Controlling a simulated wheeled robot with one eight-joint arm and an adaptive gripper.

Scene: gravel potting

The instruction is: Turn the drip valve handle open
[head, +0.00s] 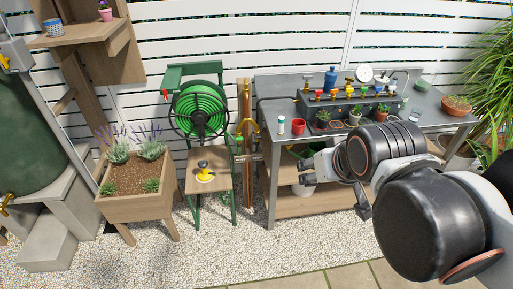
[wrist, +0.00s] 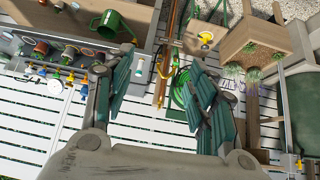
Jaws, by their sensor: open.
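A row of small valves with yellow, red and blue handles (head: 335,95) stands along the raised back of the grey workbench. In the wrist view, the coloured handles (wrist: 50,72) show upside down at the left, outside the left finger. I cannot tell which is the drip valve handle, nor how it is turned. My gripper (head: 334,186) hangs in front of the bench, below its top and apart from the valves. In the wrist view, my gripper (wrist: 162,58) is open, with its fingers wide apart and nothing held between them.
The bench top (head: 275,88) carries a red cup (head: 298,127), a white bottle (head: 281,124), several potted plants and a round gauge (head: 366,73). A green hose reel (head: 200,110) and a wooden planter (head: 140,200) stand to the left. The gravel in front is clear.

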